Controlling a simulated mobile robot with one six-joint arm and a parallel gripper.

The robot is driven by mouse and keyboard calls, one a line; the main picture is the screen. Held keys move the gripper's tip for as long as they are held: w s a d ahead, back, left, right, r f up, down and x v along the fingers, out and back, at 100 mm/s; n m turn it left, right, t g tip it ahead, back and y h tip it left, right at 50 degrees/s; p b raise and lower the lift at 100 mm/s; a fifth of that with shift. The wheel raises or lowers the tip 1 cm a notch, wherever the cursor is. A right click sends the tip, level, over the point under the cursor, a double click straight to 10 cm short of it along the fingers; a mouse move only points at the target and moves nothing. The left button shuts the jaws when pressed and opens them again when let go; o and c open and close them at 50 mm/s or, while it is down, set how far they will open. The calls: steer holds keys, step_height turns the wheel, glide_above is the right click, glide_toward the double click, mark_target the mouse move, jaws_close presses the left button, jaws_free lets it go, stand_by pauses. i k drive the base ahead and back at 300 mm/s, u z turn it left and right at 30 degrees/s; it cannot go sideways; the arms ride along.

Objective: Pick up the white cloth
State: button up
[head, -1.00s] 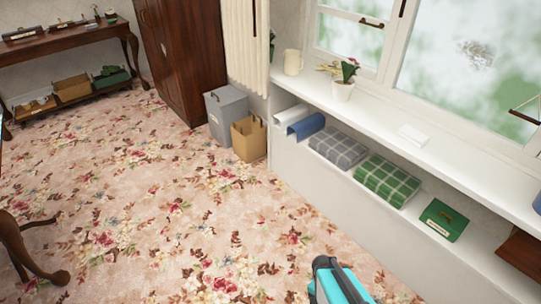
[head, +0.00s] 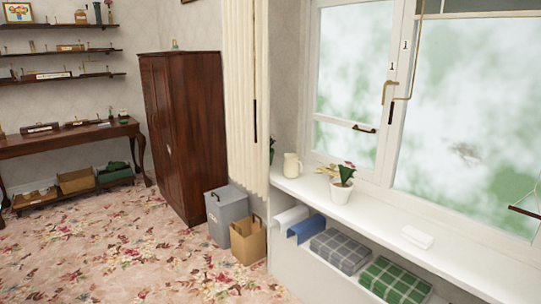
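A small white folded item (head: 417,237), which looks like a cloth, lies flat on the white windowsill (head: 465,258) at the right of the head view. Another white thing, a rolled or draped piece (head: 289,219), sits in the recess under the sill beside a blue one (head: 306,229). I cannot tell for certain which is the white cloth. My gripper is not in view.
A potted flower (head: 341,190) and a cream jug (head: 291,165) stand on the sill. Grey (head: 338,250) and green checked cloths (head: 395,281) lie below. The carpet (head: 120,265) at left is clear.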

mark_target(418, 238)
steer(key=k, duration=1.3)
steer(key=z, duration=0.35)
steer(key=i, duration=0.6)
steer(key=z, duration=0.75)
steer(key=i, duration=1.65)
steer(key=z, duration=0.1)
